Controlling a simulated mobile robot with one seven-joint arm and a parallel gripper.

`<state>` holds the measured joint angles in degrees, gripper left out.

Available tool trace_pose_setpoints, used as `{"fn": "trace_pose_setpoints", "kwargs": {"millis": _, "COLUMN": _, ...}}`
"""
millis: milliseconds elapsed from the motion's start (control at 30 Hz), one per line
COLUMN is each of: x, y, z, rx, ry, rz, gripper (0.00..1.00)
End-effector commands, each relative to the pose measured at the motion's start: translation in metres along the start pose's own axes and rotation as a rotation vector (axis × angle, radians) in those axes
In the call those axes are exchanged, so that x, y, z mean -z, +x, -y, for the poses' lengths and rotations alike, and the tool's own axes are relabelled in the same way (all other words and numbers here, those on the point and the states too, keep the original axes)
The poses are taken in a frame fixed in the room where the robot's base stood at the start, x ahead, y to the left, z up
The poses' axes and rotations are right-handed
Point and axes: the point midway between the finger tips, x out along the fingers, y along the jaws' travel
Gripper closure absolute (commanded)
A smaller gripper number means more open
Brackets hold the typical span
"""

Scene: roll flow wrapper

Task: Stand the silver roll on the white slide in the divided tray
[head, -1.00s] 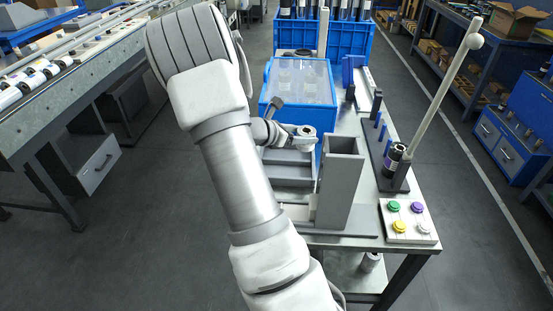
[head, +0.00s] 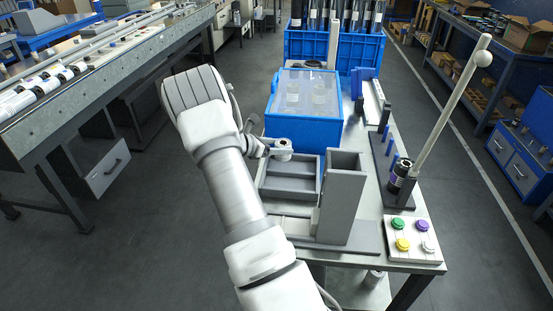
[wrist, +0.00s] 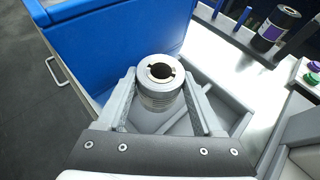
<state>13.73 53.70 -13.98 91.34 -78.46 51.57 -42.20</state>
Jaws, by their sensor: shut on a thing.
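The silver roll (wrist: 161,82), a ribbed metal cylinder with a notched dark bore, stands upright between the fingers of my gripper (wrist: 163,104) in the wrist view. My gripper is shut on it. In the head view the roll (head: 284,145) is over the back part of the grey divided tray (head: 262,188). The tray's compartments look empty in front of the roll. In the wrist view the tray (wrist: 232,97) lies beneath the fingers; I cannot tell whether the roll touches its floor. A pale strip that may be the white slide (head: 268,222) lies in front of the tray, partly behind my arm.
A blue bin with a clear lid (head: 303,105) stands right behind the tray. A tall grey chute (head: 343,197) rises at the tray's right. Further right are a dark post stand (head: 398,178) with a black roll and a button panel (head: 413,238).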

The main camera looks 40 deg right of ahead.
Motion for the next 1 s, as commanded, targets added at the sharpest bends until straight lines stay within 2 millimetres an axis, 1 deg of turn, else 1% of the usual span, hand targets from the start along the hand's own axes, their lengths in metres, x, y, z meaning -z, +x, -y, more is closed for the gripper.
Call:
{"fn": "trace_pose_setpoints", "kwargs": {"millis": 33, "x": 0.004, "y": 0.001, "z": -0.006, "rx": 0.0, "ry": 0.002, "rz": 0.001, "gripper": 0.96}}
{"fn": "trace_pose_setpoints", "kwargs": {"millis": 100, "x": 0.007, "y": 0.0, "z": -0.011, "rx": 0.001, "ry": 0.002, "rz": 0.001, "gripper": 0.96}}
{"fn": "trace_pose_setpoints", "kwargs": {"millis": 267, "x": 0.015, "y": 0.002, "z": -0.013, "rx": 0.002, "ry": 0.0, "rz": 0.001, "gripper": 0.96}}
{"fn": "trace_pose_setpoints", "kwargs": {"millis": 500, "x": 0.044, "y": 0.017, "z": -0.014, "rx": 0.001, "ry": 0.0, "rz": 0.0, "gripper": 0.96}}
{"fn": "trace_pose_setpoints", "kwargs": {"millis": 767, "x": 0.045, "y": 0.017, "z": -0.014, "rx": 0.001, "ry": 0.002, "rz": 0.001, "gripper": 0.96}}
{"fn": "trace_pose_setpoints", "kwargs": {"millis": 900, "x": 0.05, "y": 0.019, "z": -0.014, "rx": 0.001, "ry": 0.001, "rz": 0.001, "gripper": 0.96}}
{"fn": "trace_pose_setpoints", "kwargs": {"millis": 933, "x": 0.049, "y": 0.018, "z": -0.013, "rx": 0.001, "ry": 0.001, "rz": 0.0, "gripper": 0.29}}
{"fn": "trace_pose_setpoints", "kwargs": {"millis": 1000, "x": 0.049, "y": 0.018, "z": -0.013, "rx": 0.001, "ry": 0.001, "rz": 0.0, "gripper": 0.16}}
